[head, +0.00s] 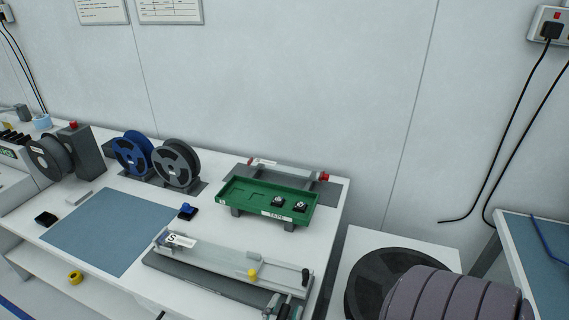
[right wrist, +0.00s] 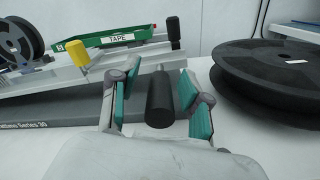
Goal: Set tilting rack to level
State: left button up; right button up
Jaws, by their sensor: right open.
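A long grey rack-like device (head: 215,262) lies along the front of the white bench, with an upright black knob (head: 305,276) and a yellow knob (head: 252,274). A black cylindrical handle (right wrist: 160,105) sticks out from its near end. My right gripper (right wrist: 160,88) is open, its teal-padded fingers on either side of this handle, with gaps visible. In the head view the gripper shows only small at the bottom edge. A green tray (head: 240,193) labelled TAPE sits behind on a stand with red knobs and looks slightly tilted; I cannot tell its exact angle. My left gripper is out of view.
Blue and grey reels (head: 176,163) stand at the back left of the bench. A blue-grey mat (head: 110,232) covers the left front. A large black reel (right wrist: 275,80) lies to the right of my gripper. A wall stands behind the bench.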

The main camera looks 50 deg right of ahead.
notch_tip(320, 180, up, 10)
jog(key=shift+f, duration=0.2)
